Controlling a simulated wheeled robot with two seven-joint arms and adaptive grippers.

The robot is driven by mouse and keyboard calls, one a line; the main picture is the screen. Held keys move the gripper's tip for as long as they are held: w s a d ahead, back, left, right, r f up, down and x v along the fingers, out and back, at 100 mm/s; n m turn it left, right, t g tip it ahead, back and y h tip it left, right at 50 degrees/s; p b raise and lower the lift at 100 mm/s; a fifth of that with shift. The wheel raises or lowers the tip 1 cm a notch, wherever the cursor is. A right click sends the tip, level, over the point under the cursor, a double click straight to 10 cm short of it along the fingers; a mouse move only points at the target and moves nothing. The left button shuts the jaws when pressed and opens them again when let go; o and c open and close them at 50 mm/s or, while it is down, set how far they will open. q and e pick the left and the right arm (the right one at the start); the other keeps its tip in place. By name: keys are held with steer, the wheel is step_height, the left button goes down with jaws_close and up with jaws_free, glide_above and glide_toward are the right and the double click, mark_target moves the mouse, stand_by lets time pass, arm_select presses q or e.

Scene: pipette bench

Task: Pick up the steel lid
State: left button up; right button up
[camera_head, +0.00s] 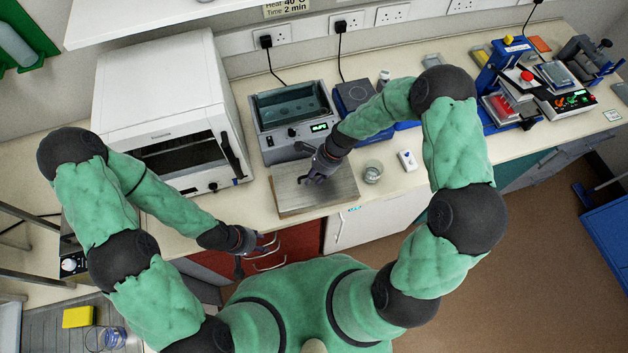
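The steel lid (338,190) is a flat, brushed-metal rectangle lying on the bench in front of the water bath. My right gripper (312,181) is over the middle of the lid and hides part of it. Whether its fingers touch the lid or hold anything on it is too small to tell. My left gripper (257,254) is off the front edge of the bench, in front of the red drawers, with its fingers apart and nothing between them.
The water bath (292,112) stands open behind the lid. A white oven (165,105) is to its left. A small glass beaker (372,172) and a white device (407,161) stand right of the lid. Blue-framed equipment (500,80) is further right.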

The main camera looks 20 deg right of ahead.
jaws_close()
